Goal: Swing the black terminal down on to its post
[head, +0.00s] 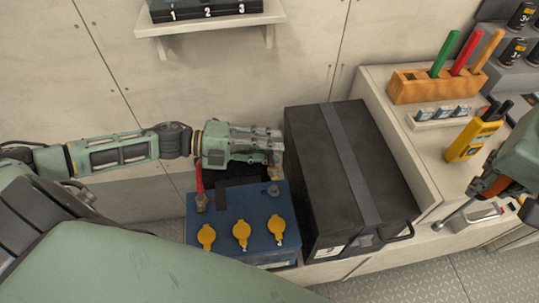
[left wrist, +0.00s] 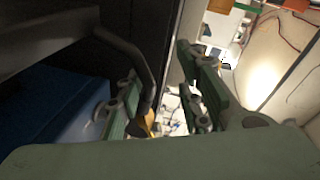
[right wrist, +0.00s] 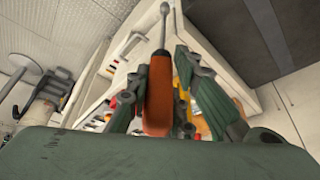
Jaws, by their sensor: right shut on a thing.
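The blue battery (head: 225,222) with yellow caps stands left of the black box. A red terminal (head: 201,200) sits at its left side. A grey post (head: 273,190) shows bare at its right rear. My left gripper (head: 278,147) is above the battery's rear edge, against the black box in the picture. In the left wrist view its fingers (left wrist: 165,105) are apart, with a black curved cable (left wrist: 135,55) by the left finger. I cannot make out the black terminal itself. My right gripper (right wrist: 158,90) is shut on an orange-handled tool (right wrist: 159,95) with a metal shaft.
The black box (head: 310,180) with a grey strap stands close on the battery's right. The right counter holds an orange rack of tools (head: 430,88) and a yellow handheld device (head: 473,138). A wall shelf (head: 210,22) is above. The patterned floor is clear at the front right.

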